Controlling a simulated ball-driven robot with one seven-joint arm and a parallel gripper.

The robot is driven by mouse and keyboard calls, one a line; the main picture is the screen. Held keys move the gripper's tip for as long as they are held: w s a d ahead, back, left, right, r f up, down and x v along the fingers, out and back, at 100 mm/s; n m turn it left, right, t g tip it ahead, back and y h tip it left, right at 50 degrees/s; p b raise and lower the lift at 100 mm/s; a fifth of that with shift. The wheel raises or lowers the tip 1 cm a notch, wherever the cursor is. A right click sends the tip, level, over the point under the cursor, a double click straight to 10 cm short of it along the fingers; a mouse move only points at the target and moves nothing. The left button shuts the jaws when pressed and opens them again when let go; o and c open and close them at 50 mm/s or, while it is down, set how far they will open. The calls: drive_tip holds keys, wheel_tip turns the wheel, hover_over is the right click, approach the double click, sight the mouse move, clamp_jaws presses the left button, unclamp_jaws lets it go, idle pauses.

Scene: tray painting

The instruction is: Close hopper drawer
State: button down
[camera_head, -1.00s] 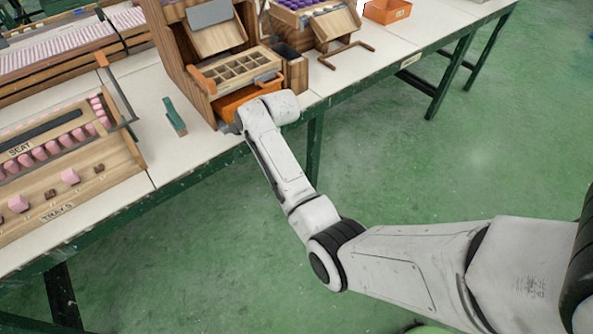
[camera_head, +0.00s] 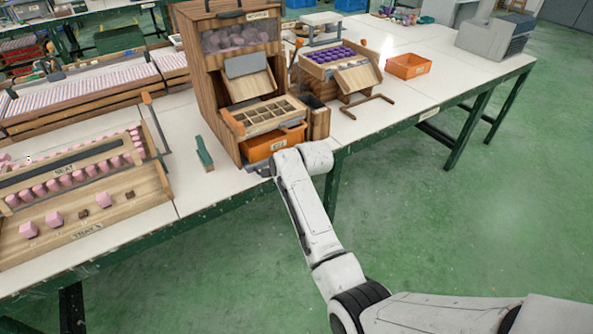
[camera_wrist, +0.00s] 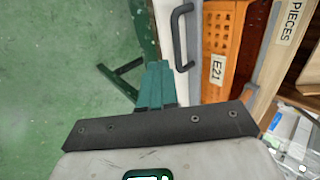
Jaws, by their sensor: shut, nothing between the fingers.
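The hopper (camera_head: 222,130) is a tall wooden cabinet with pink pieces behind its upper window, standing near the table's front edge. A wooden compartment tray (camera_head: 236,124) juts from its front, with an orange bin (camera_head: 262,150) below. In the wrist view the orange bin (camera_wrist: 217,90) bears an E21 label, and a dark handle (camera_wrist: 178,40) shows beside it over a pale strip. My gripper (camera_wrist: 157,66) is shut and empty, its green fingers just left of the pale strip and short of the handle. In the head view my wrist hides the fingers. I cannot tell how far any drawer stands out.
A green stand (camera_head: 204,155) is left of the hopper. Further left is a wooden rack (camera_head: 150,185) with pink pieces. To the right are a tray of purple pieces (camera_head: 335,54) and an orange box (camera_head: 408,66). The green floor in front is clear.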

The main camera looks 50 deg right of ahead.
drive_tip(key=v, duration=0.8)
drive_tip(key=shift+s+r, duration=0.15)
drive_tip(key=shift+s, duration=0.1)
drive_tip(key=shift+a, duration=0.1)
drive_tip(key=s+a+f+n+g, duration=0.2)
drive_tip(key=s+a+n, duration=0.4)
drive_tip(key=s, duration=0.4)
drive_tip(key=s+a+f+n+g+y, duration=0.1)
drive_tip(key=s+a+f+n+g, duration=0.1)
drive_tip(key=s+a+f+n, duration=0.3)
drive_tip(key=s+a+f+n+g+y, duration=0.1)
drive_tip(key=s+a+f+n+g, duration=0.2)
drive_tip(key=s+a+n, duration=0.4)
drive_tip(key=s+n, duration=0.2)
drive_tip(key=s, duration=0.7)
drive_tip(key=shift+s+f+n, duration=0.25)
drive_tip(key=shift+f+n, duration=0.1)
drive_tip(key=shift+n, duration=0.05)
